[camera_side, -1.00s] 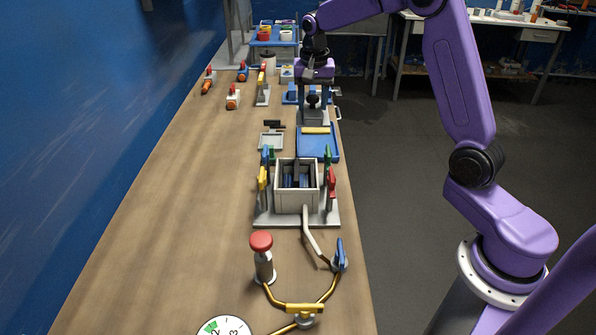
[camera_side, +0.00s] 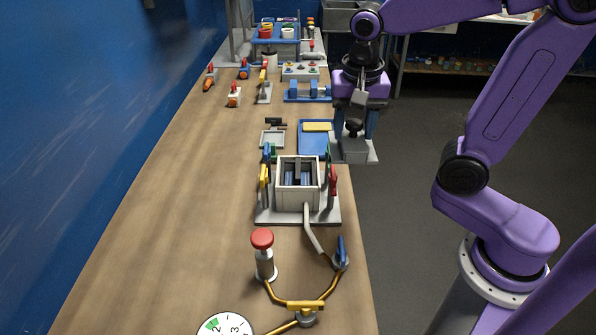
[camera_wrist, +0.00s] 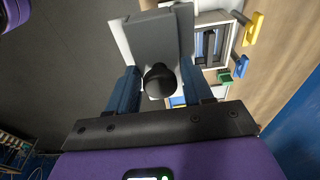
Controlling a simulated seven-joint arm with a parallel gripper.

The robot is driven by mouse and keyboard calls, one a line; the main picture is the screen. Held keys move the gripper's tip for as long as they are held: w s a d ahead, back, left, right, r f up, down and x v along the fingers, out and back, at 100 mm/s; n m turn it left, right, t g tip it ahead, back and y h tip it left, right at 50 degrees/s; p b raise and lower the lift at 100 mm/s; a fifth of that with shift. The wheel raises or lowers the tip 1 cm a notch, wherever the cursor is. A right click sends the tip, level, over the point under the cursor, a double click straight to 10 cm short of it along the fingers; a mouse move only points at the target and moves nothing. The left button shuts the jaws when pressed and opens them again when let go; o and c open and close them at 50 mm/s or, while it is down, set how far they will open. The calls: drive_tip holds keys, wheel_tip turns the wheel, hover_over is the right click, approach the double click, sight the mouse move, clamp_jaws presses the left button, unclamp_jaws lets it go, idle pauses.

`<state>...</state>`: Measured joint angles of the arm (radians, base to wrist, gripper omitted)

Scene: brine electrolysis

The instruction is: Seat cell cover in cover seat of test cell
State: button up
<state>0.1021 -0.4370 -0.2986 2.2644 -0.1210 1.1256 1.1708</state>
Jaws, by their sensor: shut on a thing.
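The cell cover (camera_side: 352,150) is a grey plate with a block and a black round knob on top. My gripper (camera_side: 354,126) is shut on its knob and holds it in the air at the bench's right edge. In the wrist view the cover (camera_wrist: 155,38) lies beyond the blue fingers of my gripper (camera_wrist: 160,80), with the knob between them. The test cell (camera_side: 297,197) is a light grey open box with dark and blue plates inside, nearer the side camera and left of the cover. It partly shows in the wrist view (camera_wrist: 229,45). Its cover seat, the top opening, is empty.
Yellow and blue levers (camera_side: 264,176) stand left of the cell, red and green ones (camera_side: 332,181) right. A blue tray (camera_side: 314,145) with a yellow bar and a small grey tray (camera_side: 272,139) lie behind it. A red-knobbed post (camera_side: 262,240) stands in front. The bench's left is clear.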

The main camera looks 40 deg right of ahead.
drive_tip(key=w+a+f, duration=0.1)
drive_tip(key=w+f, duration=0.3)
drive_tip(key=w, duration=0.5)
hover_over(298, 166)
drive_tip(key=f, duration=0.5)
drive_tip(key=shift+s+a+f, duration=0.1)
drive_tip(key=shift+s+f, duration=0.05)
drive_tip(key=shift+s, duration=0.25)
drive_tip(key=shift+w+f, duration=0.2)
drive_tip(key=shift+f, duration=0.05)
drive_tip(key=shift+w+f, duration=0.1)
drive_tip(key=shift+f, duration=1.55)
drive_tip(key=shift+f, duration=0.1)
drive_tip(key=o, duration=1.1)
drive_tip(key=shift+o, duration=0.2)
wheel_tip(298, 166, up, 12)
drive_tip(key=s+a, duration=0.1)
